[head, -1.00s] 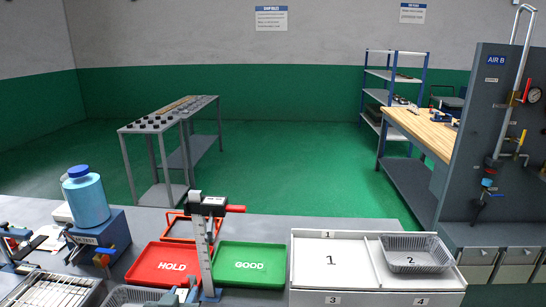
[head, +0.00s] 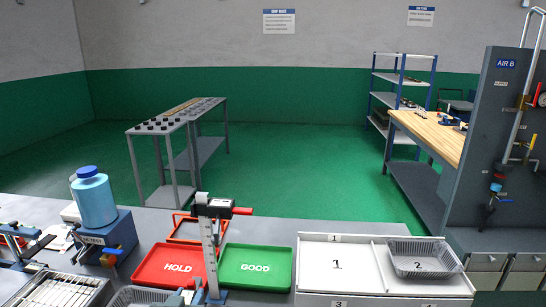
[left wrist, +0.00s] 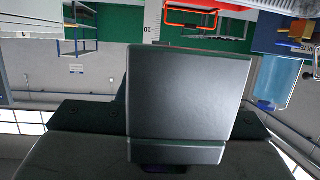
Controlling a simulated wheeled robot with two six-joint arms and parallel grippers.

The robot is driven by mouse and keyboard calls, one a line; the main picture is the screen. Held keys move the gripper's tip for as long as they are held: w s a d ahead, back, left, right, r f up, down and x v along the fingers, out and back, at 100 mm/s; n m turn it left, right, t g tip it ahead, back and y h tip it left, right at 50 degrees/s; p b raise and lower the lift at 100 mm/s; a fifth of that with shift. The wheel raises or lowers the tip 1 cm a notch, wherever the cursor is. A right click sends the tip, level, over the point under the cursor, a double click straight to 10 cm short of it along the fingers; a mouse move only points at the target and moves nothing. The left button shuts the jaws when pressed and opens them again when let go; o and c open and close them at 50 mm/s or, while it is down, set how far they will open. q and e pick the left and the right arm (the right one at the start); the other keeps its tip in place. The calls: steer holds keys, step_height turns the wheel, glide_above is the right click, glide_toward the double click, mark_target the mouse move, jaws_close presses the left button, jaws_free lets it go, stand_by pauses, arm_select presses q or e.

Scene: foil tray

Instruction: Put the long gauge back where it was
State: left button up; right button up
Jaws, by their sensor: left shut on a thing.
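The long gauge (head: 209,242) is a pale upright scale with a dark head and a red side handle (head: 243,211). It stands at the front of the bench, slightly tilted in the picture, before the HOLD and GOOD trays. My left gripper (head: 190,296) is at its lower part, at the bottom edge of the head view, shut on it; the contact is mostly hidden. In the left wrist view the marked scale (left wrist: 152,20) shows behind a large dark block that fills the middle. Whether the gauge's foot touches the bench is unclear. My right gripper is not in view.
The red HOLD tray (head: 160,281) and green GOOD tray (head: 277,278) flank the gauge. An orange frame (head: 178,232) lies behind. White numbered bays (head: 313,283) with a foil tray (head: 425,243) are right. A blue bottle (head: 95,203) on a tester (head: 122,241) stands left.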

arm_select(q)
steer(key=shift+d, duration=0.1)
steer(key=s+d+r+m+g+h, duration=0.1)
steer(key=d+r+m+g+h, duration=0.1)
steer(key=d+m+g+h, duration=1.1)
steer(key=d+m+h, duration=0.1)
steer(key=d+m, duration=0.1)
steer(key=m, duration=0.2)
steer(key=shift+r+g+h, duration=0.2)
steer(key=shift+g+h, duration=0.1)
